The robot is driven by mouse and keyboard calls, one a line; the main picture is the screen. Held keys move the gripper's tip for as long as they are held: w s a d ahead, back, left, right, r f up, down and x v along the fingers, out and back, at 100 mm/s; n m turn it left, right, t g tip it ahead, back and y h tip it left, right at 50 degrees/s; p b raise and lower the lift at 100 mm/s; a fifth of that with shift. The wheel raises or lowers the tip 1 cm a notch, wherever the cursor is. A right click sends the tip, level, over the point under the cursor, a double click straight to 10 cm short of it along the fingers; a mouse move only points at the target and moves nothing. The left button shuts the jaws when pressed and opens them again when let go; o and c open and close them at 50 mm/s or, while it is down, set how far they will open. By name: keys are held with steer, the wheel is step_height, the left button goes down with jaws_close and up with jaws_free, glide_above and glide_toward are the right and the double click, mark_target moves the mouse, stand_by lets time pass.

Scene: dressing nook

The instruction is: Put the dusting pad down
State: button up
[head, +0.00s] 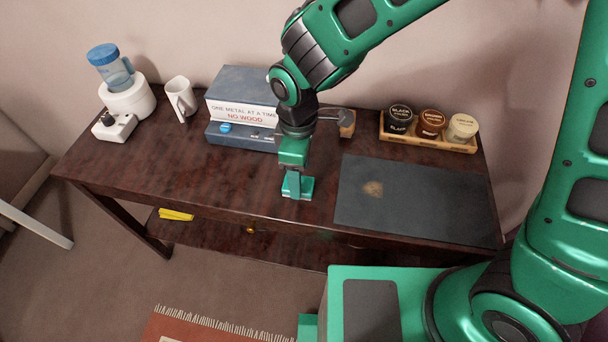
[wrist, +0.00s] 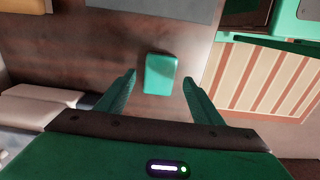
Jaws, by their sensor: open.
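The dusting pad is a small teal block with rounded corners. It lies flat on the dark wooden table, near its front edge, left of the dark mat, in the head view (head: 307,184). In the wrist view the pad (wrist: 161,66) shows between and just beyond my fingertips, with a gap on each side. My gripper (head: 294,184) points down right over the pad and hides part of it in the head view. The wrist view shows my gripper (wrist: 160,80) open, with nothing held between its fingers.
A dark mat (head: 420,205) lies to the right. Behind it is a wooden tray (head: 454,145) with three round tins. The table's left front is clear.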

mark_target(303, 182)
step_height(303, 182, up, 9)
stand_by(0.3)
steer(key=w+d+r+m, duration=0.2)
steer(key=d+m, duration=0.3)
steer(key=d, duration=0.7)
steer(key=w+d+r+m, duration=0.2)
steer(key=d+m, duration=0.3)
steer(key=d, duration=0.7)
steer(key=s+d+r+m, duration=0.1)
steer(key=s+d+m, duration=1.1)
steer(key=s+d, duration=0.4)
steer(key=d, duration=0.4)
steer(key=shift+s+d+m, duration=0.15)
steer(key=shift+s+m, duration=0.05)
steer(key=shift+m, duration=0.2)
